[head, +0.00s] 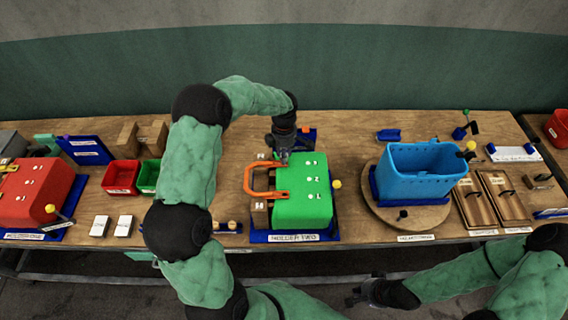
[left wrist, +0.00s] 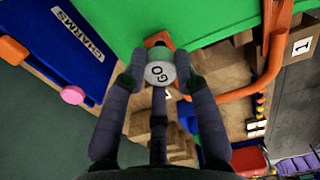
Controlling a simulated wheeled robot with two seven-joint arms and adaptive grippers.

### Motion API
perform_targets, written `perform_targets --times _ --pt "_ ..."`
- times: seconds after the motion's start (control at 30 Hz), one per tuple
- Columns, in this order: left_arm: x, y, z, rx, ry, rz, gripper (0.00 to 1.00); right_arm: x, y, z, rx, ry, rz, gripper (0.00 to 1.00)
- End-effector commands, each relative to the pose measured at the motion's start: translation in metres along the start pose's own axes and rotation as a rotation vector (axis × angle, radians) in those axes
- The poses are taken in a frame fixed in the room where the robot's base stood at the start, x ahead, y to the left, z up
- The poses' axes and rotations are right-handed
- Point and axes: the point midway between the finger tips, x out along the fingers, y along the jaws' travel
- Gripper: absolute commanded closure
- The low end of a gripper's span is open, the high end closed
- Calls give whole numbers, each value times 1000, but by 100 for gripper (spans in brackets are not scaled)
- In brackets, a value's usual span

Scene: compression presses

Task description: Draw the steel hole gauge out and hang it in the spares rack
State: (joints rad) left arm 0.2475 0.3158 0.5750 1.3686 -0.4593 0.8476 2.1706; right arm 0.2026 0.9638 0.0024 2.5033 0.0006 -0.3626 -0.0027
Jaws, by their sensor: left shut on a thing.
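My left gripper (head: 284,153) reaches down at the back left edge of the green press block (head: 302,205), whose blue base is labelled HOLDER TWO. In the left wrist view its fingers (left wrist: 158,82) are shut on a round grey piece marked GO (left wrist: 160,73), which I take to be the steel hole gauge. It sits close against the green block (left wrist: 120,25); whether it is still in a hole is hidden. My right gripper (head: 362,295) is low in front of the table; its fingers are too small to read. I cannot tell which thing is the spares rack.
An orange bar (head: 262,182) loops off the block's left side, close to the left gripper. A blue board marked CHARMS (left wrist: 75,40) stands behind. A blue basket (head: 425,170) is on a turntable to the right. Red (head: 121,177) and green bins stand left.

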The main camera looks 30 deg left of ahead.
Motion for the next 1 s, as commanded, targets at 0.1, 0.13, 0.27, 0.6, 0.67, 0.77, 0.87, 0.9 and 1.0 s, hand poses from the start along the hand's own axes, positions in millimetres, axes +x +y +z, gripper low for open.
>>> perform_targets --times 0.1,0.13,0.27,0.6,0.67,0.77,0.87,0.9,1.0 --pt "-3 0 0 0 0 1 100 -1 0 0 0 0 0 100" --pt "-4 0 0 0 0 1 100 -1 0 0 0 0 0 100" --pt "-10 0 0 0 0 1 100 -4 -1 0 0 0 0 100" --pt "-28 0 0 0 0 1 100 -10 -3 0 0 0 0 100" --pt "-31 0 0 0 0 1 100 -11 -4 0 0 0 0 100" --pt "-36 0 0 0 0 0 100 -12 -4 0 0 0 0 100" --pt "-40 0 0 0 0 0 100 -14 -5 0 0 0 0 100" --pt "-40 0 0 0 0 0 100 -14 -5 0 0 0 0 100" --pt "-40 0 0 0 0 0 100 -14 -5 0 0 0 0 100"
